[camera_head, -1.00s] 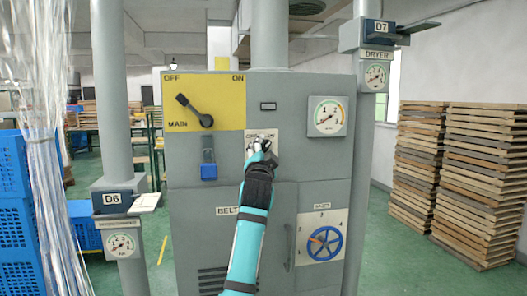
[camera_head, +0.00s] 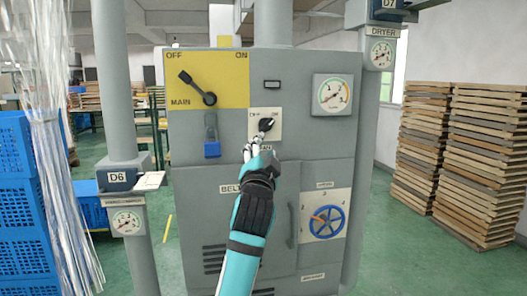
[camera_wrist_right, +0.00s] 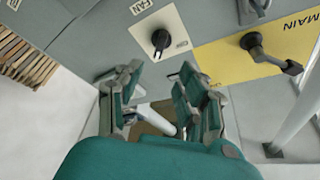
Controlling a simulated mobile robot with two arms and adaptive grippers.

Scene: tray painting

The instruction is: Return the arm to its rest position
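My right gripper (camera_head: 254,150) is in front of the grey control cabinet (camera_head: 190,225), just below the black fan knob (camera_head: 266,124). In the right wrist view my right gripper (camera_wrist_right: 158,82) has its fingers apart with nothing held between them. The fan knob (camera_wrist_right: 160,40) lies beyond the fingertips on its pale plate, apart from them. In the head view the knob's pointer tilts to the upper right. My left gripper is in neither view.
The cabinet also carries a MAIN lever (camera_head: 196,88) on a yellow panel, a blue padlock (camera_head: 212,149), a gauge (camera_head: 333,95) and a blue handwheel (camera_head: 326,222). A D6 post (camera_head: 125,90) stands left. Stacked wooden trays (camera_head: 480,160) stand right.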

